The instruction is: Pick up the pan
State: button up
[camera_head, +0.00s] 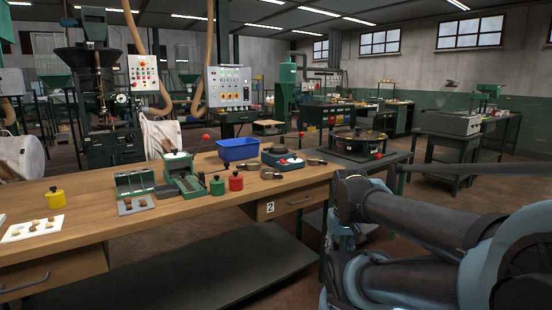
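Several small, dark, round pan-like dishes lie on the wooden workbench. One pan-like dish (248,168) is in front of the blue bin, one small dish (271,174) is just right of it, and another dish (316,162) is near the bench's right end. They are too small to tell which is the pan. A wide, dark, round pan-like vessel (357,134) sits on a separate dark table behind the bench's right end. My arm's links fill the lower right. I cannot make out my gripper's fingers, and nothing is seen held.
The workbench (110,226) also holds a blue bin (238,149), a red jar (236,182), a green jar (217,186), a yellow jar (55,198), a green device (182,174) and a white sample tray (33,228). The dark table (398,158) stands close to my arm.

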aim_at(275, 149)
jog(key=u, duration=0.05)
jog(key=k, duration=0.45)
jog(key=z, duration=0.65)
jog(key=i, duration=2.25)
jog(key=u, duration=0.7)
